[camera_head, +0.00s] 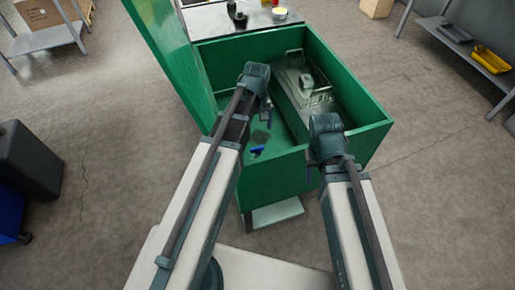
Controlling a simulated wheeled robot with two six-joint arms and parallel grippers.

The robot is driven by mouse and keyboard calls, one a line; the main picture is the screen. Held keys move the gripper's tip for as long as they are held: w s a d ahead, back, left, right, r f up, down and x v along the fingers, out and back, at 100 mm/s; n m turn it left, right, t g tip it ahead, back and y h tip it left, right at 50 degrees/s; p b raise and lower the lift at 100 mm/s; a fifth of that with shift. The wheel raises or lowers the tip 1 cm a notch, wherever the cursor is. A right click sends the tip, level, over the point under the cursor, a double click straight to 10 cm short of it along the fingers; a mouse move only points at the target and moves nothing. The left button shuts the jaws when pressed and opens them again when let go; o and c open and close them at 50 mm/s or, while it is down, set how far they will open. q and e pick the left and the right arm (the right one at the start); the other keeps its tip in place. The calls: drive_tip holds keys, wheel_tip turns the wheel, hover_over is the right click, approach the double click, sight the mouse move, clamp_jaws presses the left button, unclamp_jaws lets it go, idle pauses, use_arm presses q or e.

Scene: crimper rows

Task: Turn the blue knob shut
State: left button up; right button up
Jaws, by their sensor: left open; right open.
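A small blue knob (257,150) shows low at the front inside of the green box (375,108), close to the right edge of my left forearm. My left gripper (266,114) hangs below its wrist over the left part of the box, beyond the knob and apart from it. It is open and appears empty. My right gripper (312,167) is mostly hidden beneath its wrist at the box's front wall, to the right of the knob. It is open; its fingertips are hard to make out.
A raised green panel (165,45) stands at the box's left. A grey machine part (305,85) lies inside the box. A table (215,20) with small items adjoins the back. Shelves (470,50) stand far right; a dark case (28,160) is left.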

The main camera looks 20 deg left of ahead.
sight(257, 147)
use_arm(q)
wheel_tip(257, 147, down, 12)
drive_tip(key=b, duration=1.1)
drive_tip(key=shift+r, duration=0.1)
drive_tip(key=c, duration=1.4)
